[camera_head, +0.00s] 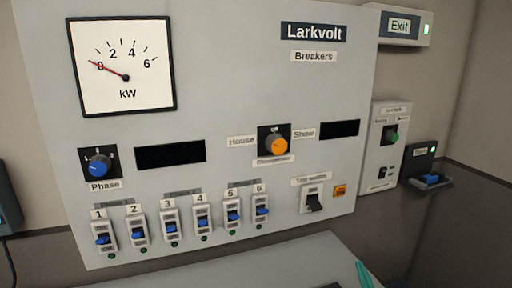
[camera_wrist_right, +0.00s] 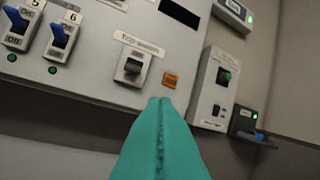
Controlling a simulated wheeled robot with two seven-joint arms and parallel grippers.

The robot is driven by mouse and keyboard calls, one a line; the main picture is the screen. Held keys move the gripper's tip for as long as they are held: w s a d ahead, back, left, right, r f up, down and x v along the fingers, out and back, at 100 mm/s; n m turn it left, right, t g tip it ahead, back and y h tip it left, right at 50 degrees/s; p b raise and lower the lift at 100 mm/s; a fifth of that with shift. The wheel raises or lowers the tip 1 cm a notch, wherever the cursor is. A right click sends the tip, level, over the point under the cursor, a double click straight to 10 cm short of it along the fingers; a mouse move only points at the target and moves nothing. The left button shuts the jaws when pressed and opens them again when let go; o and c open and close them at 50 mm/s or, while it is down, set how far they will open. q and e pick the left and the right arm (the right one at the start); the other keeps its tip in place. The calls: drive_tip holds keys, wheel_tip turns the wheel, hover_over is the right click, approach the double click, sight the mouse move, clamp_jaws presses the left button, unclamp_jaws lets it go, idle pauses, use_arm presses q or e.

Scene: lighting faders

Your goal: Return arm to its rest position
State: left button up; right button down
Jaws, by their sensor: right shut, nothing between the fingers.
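My right gripper (camera_head: 364,275) shows as a teal tip at the bottom edge of the head view, in front of and below the panel. In the right wrist view its two teal fingers (camera_wrist_right: 160,104) are pressed together, with nothing between them. In that view the tips overlap the lower part of the grey Larkvolt panel (camera_wrist_right: 95,95), just below the black switch (camera_wrist_right: 133,66) and orange tag (camera_wrist_right: 171,79). I cannot tell the exact gap to the panel. My left gripper is not in view.
The Larkvolt panel (camera_head: 225,90) carries a kW meter (camera_head: 123,66) near 0, a blue Phase knob (camera_head: 98,165), an orange knob (camera_head: 277,146) and several breakers numbered 1 to 6. To its right are a box with a green knob (camera_head: 390,135) and a dark unit (camera_head: 425,165).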

drive_tip(key=s+a+f+g, duration=0.1)
drive_tip(key=f+g, duration=0.1)
drive_tip(key=s+a+f+g, duration=0.1)
drive_tip(key=s+f, duration=0.1)
drive_tip(key=f, duration=0.1)
drive_tip(key=s+a+f+g, duration=0.1)
drive_tip(key=s+f+g, duration=0.1)
drive_tip(key=shift+a+f+g, duration=0.1)
drive_tip(key=shift+f+g, duration=0.2)
drive_tip(key=shift+f, duration=0.05)
drive_tip(key=s+f+m+g+h, duration=0.1)
drive_tip(key=s+f+g, duration=0.25)
drive_tip(key=s, duration=0.55)
drive_tip(key=s+a+f+m+g, duration=0.1)
drive_tip(key=s+f+g, duration=0.1)
drive_tip(key=s+g, duration=0.45)
drive_tip(key=s+f+g+h, duration=0.1)
drive_tip(key=s+f+g, duration=0.2)
drive_tip(key=s, duration=0.7)
wheel_tip(320, 180, down, 26)
drive_tip(key=g, duration=0.1)
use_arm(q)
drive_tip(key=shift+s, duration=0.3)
use_arm(e)
drive_tip(key=s+d+f+g, duration=0.1)
drive_tip(key=s+d+f, duration=0.1)
drive_tip(key=s+f, duration=1.4)
drive_tip(key=shift+s+d+f, duration=0.2)
drive_tip(key=shift+s+d, duration=0.15)
drive_tip(key=shift+s, duration=0.45)
